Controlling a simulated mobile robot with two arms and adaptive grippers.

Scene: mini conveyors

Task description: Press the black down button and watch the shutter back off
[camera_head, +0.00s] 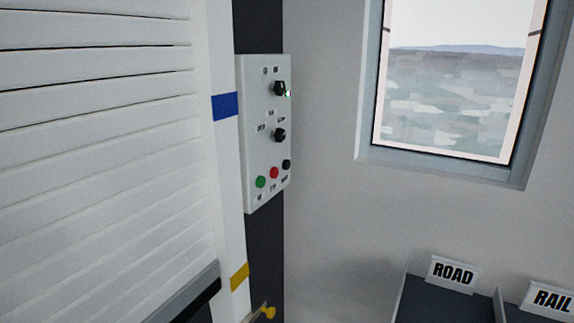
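A white control panel (266,150) is mounted on a dark post in the middle of the head view. Along its lower part sit a green button (261,182), a red button (274,173) and a black button (286,164), the black one at the right end. Two black knobs are above them. The white slatted shutter (100,150) fills the left side. Its dark-edged bottom bar (185,297) shows at the lower left; what lies below it is cut off by the frame. Neither of my grippers is in view.
A blue band (225,105) and a yellow band (239,276) mark the shutter's white side rail. A yellow knob (268,313) is low on the post. Dark bins labelled ROAD (453,274) and RAIL (550,299) stand lower right, below a window (450,90).

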